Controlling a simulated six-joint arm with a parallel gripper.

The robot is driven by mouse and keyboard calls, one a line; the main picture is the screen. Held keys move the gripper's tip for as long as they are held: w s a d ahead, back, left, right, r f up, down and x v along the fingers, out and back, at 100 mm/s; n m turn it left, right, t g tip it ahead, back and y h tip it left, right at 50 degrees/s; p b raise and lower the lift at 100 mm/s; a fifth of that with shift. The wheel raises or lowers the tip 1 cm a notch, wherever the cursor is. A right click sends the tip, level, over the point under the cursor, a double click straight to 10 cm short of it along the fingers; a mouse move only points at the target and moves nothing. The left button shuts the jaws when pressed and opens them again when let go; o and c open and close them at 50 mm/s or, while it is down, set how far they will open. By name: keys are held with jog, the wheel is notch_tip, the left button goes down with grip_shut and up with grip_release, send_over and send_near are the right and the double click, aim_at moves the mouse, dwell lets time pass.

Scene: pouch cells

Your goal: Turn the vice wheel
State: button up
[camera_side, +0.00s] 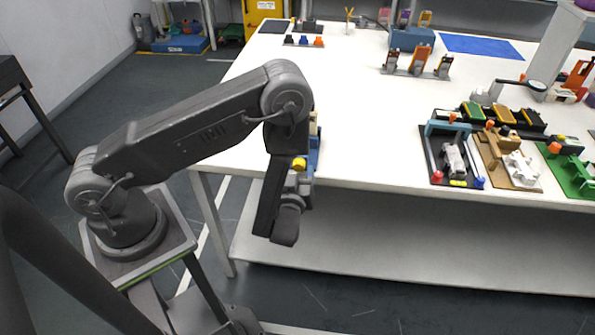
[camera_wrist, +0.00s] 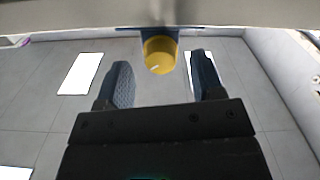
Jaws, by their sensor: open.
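The vice wheel is a yellow round knob (camera_wrist: 159,56) with a small white mark on its face, in the upper middle of the wrist view. It sits on a blue vice body (camera_wrist: 158,33) at the table edge. In the side view the yellow wheel (camera_side: 299,164) shows just right of my dark arm link, with part of the blue vice (camera_side: 314,150) behind it. My gripper (camera_wrist: 159,61) is open, with one finger on each side of the wheel in the picture and gaps on both sides. Depth between fingertips and wheel is hard to tell. My arm hides much of the vice.
The white table (camera_side: 370,140) spans above, with a lower shelf (camera_side: 400,235) beneath. Several coloured fixtures, including a green one (camera_side: 575,172), stand at the right. A blue mat (camera_side: 482,44) lies at the back. The table's middle is clear.

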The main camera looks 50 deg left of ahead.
jog(key=shift+w+a, duration=0.35)
jog(key=shift+a, duration=0.05)
jog(key=c, duration=0.9)
jog(key=shift+m, duration=1.5)
jog(key=o, duration=0.9)
jog(key=v, duration=1.4)
jog(key=shift+a, duration=0.1)
